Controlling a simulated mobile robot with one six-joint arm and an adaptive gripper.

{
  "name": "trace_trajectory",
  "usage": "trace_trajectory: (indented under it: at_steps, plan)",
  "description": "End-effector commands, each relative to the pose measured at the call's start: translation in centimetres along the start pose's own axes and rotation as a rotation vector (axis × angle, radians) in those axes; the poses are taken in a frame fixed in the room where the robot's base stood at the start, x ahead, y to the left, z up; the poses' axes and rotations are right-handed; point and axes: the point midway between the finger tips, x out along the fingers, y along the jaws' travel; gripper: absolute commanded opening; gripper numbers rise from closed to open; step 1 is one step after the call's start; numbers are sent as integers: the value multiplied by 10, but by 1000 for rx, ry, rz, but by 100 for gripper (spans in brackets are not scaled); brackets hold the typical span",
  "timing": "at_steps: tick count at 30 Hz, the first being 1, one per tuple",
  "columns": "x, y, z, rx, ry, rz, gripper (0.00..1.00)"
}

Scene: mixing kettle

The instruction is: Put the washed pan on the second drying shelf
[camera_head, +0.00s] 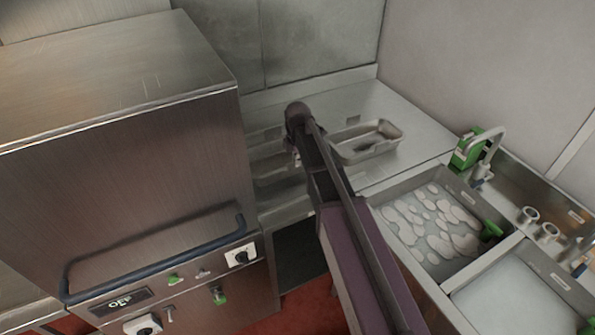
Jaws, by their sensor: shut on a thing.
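My gripper (297,158) is at the end of my arm, over the steel counter, and is partly hidden by my own wrist. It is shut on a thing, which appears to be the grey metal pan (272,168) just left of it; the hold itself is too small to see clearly. A second rectangular metal pan (366,142), dark inside, is right of my arm on the counter, its left end close to the arm. I cannot make out which surface is the second drying shelf.
A large steel machine (160,150) with a dark bar handle (160,255) stands close on the left. At right is a sink (432,225) with foamy water, a tap (487,150) and a green object (468,148). The counter (400,105) behind the right pan is clear.

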Motion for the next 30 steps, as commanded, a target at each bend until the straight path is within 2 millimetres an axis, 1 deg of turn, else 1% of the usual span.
trace_trajectory:
  at_steps: [8, 13, 24, 30]
  plan:
    - [0, 0, 0, 0, 0, 1, 0]
    - [3, 0, 0, 1, 0, 1, 0]
    - [30, -1, 1, 1, 0, 1, 0]
    - [38, -1, 1, 1, 0, 1, 0]
